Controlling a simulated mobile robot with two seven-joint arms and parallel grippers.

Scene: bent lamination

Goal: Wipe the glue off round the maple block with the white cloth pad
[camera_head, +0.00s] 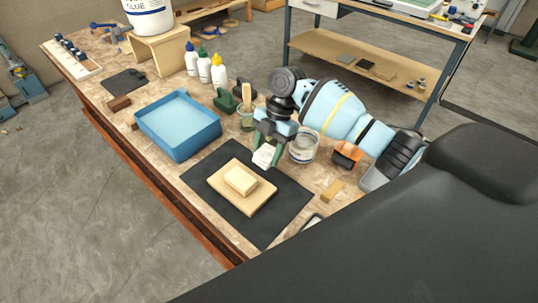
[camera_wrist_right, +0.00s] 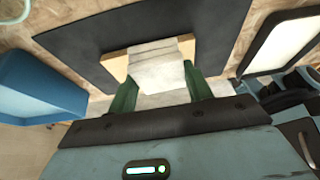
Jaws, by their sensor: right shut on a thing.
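The pale maple block (camera_head: 241,180) lies on a larger light wood board (camera_head: 236,203), which rests on a black mat (camera_head: 272,222). My right gripper (camera_head: 267,152) is shut on the white cloth pad (camera_head: 264,158), held behind the block and apart from it in the head view. In the right wrist view the pad (camera_wrist_right: 158,62) sits between the green fingers and covers most of the wood behind it; an edge of the board (camera_wrist_right: 116,66) shows. I cannot make out any glue. My left gripper is not in view.
A blue tray (camera_head: 178,137) stands left of the mat. A jar with a brush (camera_head: 246,118), a white tub (camera_head: 304,147) and an orange item (camera_head: 347,155) stand close behind and right of the gripper. Glue bottles (camera_head: 218,72) are farther back. The mat around the board is clear.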

